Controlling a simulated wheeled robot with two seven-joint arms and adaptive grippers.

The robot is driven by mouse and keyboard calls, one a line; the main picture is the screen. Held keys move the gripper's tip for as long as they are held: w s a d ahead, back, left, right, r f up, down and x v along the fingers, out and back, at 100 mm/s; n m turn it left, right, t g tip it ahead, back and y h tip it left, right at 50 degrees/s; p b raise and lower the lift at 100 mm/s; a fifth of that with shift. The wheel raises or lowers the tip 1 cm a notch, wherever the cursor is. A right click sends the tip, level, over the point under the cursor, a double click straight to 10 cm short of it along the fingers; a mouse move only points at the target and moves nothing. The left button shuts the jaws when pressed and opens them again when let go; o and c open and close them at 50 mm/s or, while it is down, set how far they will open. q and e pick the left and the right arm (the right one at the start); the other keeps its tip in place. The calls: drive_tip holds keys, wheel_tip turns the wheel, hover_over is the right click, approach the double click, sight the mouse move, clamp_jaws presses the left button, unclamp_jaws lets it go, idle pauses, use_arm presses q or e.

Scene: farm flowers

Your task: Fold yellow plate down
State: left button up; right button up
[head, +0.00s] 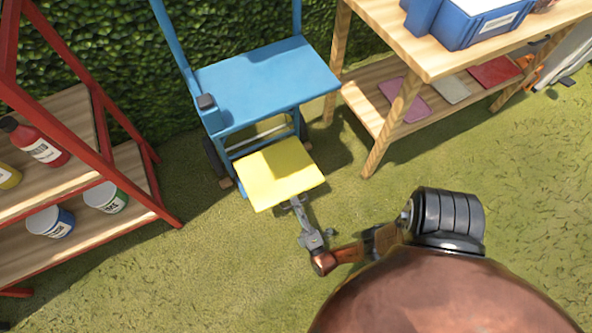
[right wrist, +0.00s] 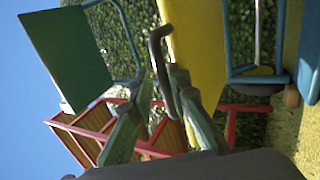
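The yellow plate (head: 280,174) sticks out, roughly level, from the lower front of the blue cart (head: 268,75). It also shows in the right wrist view (right wrist: 197,45) as a band from the top edge. My right gripper (head: 296,203) is at the plate's near edge. In the right wrist view, its two fingers (right wrist: 163,85) stand apart. A dark curved bar (right wrist: 157,55) rises between or just in front of the fingertips, beside the plate. I cannot tell whether the fingers touch the bar or plate. My left gripper is not in view.
A red-framed shelf (head: 100,110) with bottles and tins stands at left. A wooden table (head: 450,50) with a blue crate (head: 468,22) stands at right; its lower shelf holds coloured flat pieces. A hedge (head: 110,40) closes the back. The grass in front is clear.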

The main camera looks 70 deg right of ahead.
drive_tip(key=shift+d+r, duration=0.1)
drive_tip(key=shift+w+r, duration=0.1)
drive_tip(key=shift+d+r, duration=0.1)
drive_tip(key=shift+r, duration=0.4)
wheel_tip(320, 180, up, 9)
drive_tip(key=shift+a, duration=0.3)
drive_tip(key=shift+f, duration=0.1)
idle(0.3)
